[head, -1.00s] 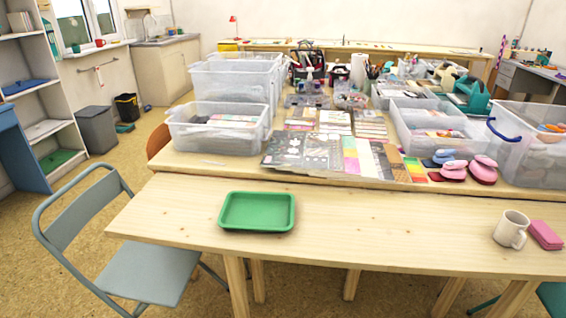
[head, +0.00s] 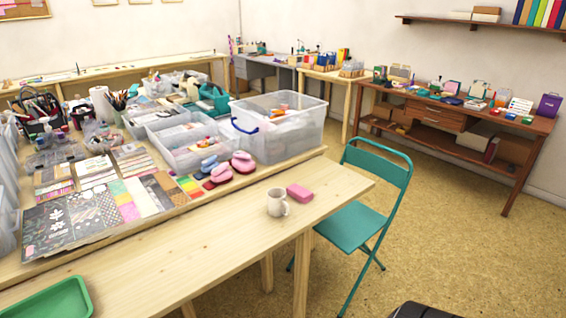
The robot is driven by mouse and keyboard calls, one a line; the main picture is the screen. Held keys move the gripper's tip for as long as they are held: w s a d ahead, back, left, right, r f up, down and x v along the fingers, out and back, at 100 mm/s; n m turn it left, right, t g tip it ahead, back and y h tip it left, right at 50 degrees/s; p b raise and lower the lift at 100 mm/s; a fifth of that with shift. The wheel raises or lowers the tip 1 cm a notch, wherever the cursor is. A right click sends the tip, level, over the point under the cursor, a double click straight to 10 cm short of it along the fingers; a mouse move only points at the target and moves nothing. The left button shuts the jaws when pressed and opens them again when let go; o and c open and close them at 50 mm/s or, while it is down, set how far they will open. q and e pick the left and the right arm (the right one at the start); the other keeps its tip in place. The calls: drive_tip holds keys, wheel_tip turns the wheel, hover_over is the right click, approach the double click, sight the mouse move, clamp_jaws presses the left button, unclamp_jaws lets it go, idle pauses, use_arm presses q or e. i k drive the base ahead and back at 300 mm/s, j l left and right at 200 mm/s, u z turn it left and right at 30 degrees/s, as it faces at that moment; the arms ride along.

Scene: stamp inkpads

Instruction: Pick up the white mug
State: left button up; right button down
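The white mug (head: 277,203) stands upright on the near wooden table (head: 215,241), close to its right end. Its handle points to the right. A pink block (head: 300,192), perhaps a sponge or inkpad, lies just right of the mug, apart from it.
A green tray (head: 50,300) lies at the table's left. Behind are pink punches (head: 243,162), paper sheets (head: 95,215) and a clear bin (head: 278,127). A teal folding chair (head: 360,222) stands by the table's right end. Floor to the right is open.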

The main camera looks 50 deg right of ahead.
sight(277, 197)
drive_tip(key=z, duration=1.55)
drive_tip(key=i+l+u, duration=0.1)
drive_tip(key=i+l, duration=0.8)
drive_tip(key=i, duration=0.1)
